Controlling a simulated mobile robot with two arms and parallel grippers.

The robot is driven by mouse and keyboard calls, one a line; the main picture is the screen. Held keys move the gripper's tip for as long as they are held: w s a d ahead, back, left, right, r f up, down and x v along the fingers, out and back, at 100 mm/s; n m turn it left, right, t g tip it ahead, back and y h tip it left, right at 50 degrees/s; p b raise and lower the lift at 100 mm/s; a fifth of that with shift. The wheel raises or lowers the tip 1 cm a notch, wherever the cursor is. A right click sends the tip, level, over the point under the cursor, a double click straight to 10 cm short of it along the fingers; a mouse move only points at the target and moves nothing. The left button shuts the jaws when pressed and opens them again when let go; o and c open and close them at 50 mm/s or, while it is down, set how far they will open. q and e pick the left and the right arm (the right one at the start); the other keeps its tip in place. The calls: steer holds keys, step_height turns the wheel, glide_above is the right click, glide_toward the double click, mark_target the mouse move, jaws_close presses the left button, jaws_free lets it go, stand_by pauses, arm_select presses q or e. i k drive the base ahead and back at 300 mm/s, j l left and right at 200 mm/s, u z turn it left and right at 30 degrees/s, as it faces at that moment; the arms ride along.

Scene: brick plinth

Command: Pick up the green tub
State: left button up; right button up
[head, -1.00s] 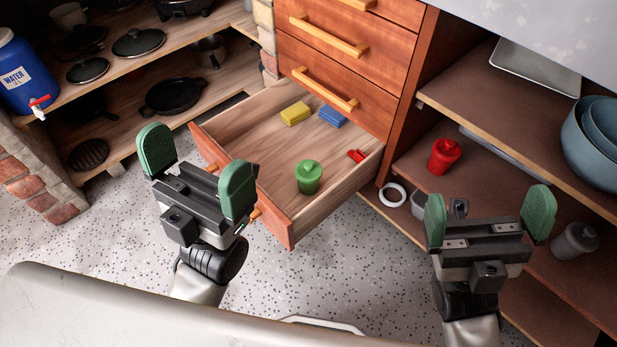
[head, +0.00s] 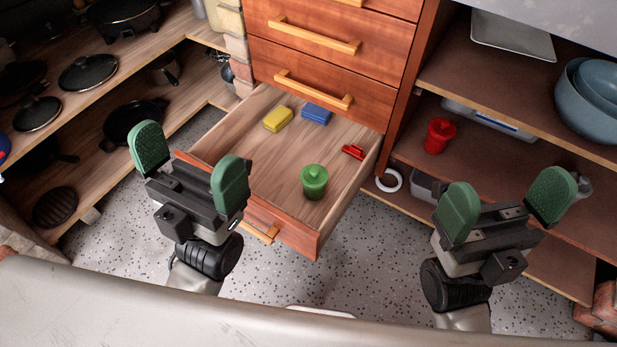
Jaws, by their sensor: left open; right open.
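The green tub (head: 314,183) stands upright with its lid on, inside the open wooden drawer (head: 225,143), near the drawer's front right. My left gripper (head: 189,165) is open and empty, in front of and to the left of the tub, overlapping the drawer's front left edge in the picture. My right gripper (head: 508,205) is open and empty, to the right of the drawer and in front of the shelf unit. Neither gripper touches the tub.
The drawer also holds a yellow sponge (head: 279,119), a blue sponge (head: 316,113) and a small red item (head: 353,152). A red tub (head: 439,135) stands on the right shelf (head: 480,165). Pans fill the left shelves. Speckled floor (head: 350,265) lies clear in front of the drawer.

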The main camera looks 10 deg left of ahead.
mark_target(312, 195)
steer(key=i+j+z, duration=0.25)
steer(key=j, duration=0.2)
steer(key=j+z, duration=0.25)
steer(key=j, duration=0.2)
steer(key=i+j+z, duration=0.1)
steer(key=j+z, duration=0.15)
steer(key=j, duration=0.25)
